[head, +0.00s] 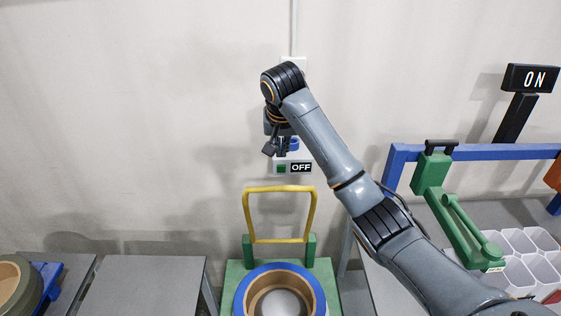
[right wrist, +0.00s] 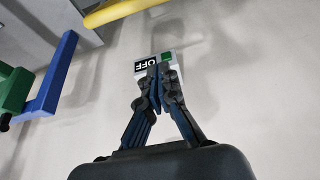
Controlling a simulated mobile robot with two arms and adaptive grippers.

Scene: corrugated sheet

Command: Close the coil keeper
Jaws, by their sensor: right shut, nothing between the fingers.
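The yellow bar frame (head: 247,214), which looks like the coil keeper, stands raised on two green posts in the head view. Its green base (head: 235,272) carries a coil with a blue rim (head: 241,290) and a tan inner ring, in front of the frame. In the right wrist view a yellow bar (right wrist: 120,11) crosses the top, cut off by the edge. My right gripper (head: 277,150) is shut and empty, above the frame near the wall; its closed fingers (right wrist: 158,78) show in the right wrist view. My left gripper is not in view.
A wall switch box with an OFF label (head: 301,167) and green button is just behind my right gripper. A grey table (head: 140,285) at left is bare.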

